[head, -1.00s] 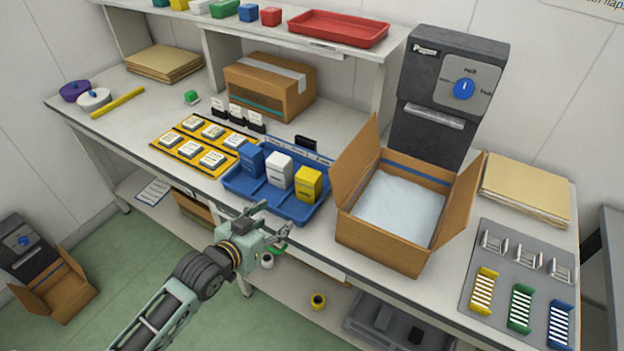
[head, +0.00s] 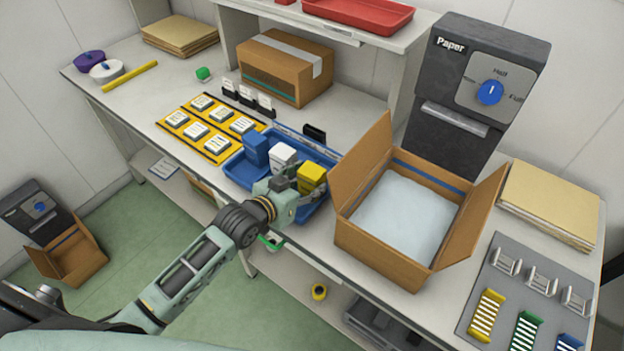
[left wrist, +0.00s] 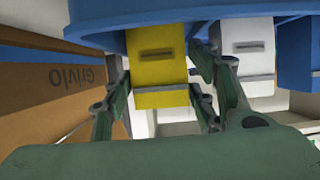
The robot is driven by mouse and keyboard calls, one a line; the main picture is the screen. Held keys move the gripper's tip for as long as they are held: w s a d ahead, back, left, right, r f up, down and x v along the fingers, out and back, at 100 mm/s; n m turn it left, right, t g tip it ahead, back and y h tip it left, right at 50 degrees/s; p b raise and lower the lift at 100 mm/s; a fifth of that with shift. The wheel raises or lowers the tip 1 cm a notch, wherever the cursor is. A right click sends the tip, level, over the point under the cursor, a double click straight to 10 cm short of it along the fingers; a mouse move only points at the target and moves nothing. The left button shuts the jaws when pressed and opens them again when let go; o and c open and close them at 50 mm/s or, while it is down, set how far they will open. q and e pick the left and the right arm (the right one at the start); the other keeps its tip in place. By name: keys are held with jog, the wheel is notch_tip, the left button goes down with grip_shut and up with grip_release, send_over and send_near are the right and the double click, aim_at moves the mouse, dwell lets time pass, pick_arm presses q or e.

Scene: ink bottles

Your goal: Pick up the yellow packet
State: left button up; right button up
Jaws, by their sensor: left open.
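The yellow packet (head: 313,173) stands at the right end of the blue tray (head: 236,176), beside a white packet (head: 283,156) and a blue packet (head: 256,148). My left gripper (head: 299,191) is at the tray's front edge, right by the yellow packet, and covers its lower part in the head view. In the left wrist view the yellow packet (left wrist: 158,65) shows between the two open fingers (left wrist: 160,92), one on either side. I cannot tell whether either finger touches it. The white packet (left wrist: 246,50) stands just beyond the right-hand finger there. My right gripper is not in view.
An open cardboard box (head: 385,245) stands close to the right of the tray. Yellow mats with labelled packs (head: 211,130) lie to the left. A closed carton (head: 285,68) stands behind. A grey panel with coloured racks (head: 528,290) lies at the right.

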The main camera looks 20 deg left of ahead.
pick_arm(q)
jog(key=x, duration=0.3)
jog(key=shift+w+d+f, duration=0.1)
jog(key=shift+w+f, duration=0.05)
jog(key=shift+w, duration=0.15)
jog(key=shift+w+p, duration=0.2)
jog(key=shift+p, duration=0.1)
jog(key=shift+f, duration=0.15)
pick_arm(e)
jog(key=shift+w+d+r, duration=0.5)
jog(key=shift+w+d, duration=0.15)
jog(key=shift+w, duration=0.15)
pick_arm(q)
jog(key=shift+c, duration=0.7)
jog(key=c, duration=0.7)
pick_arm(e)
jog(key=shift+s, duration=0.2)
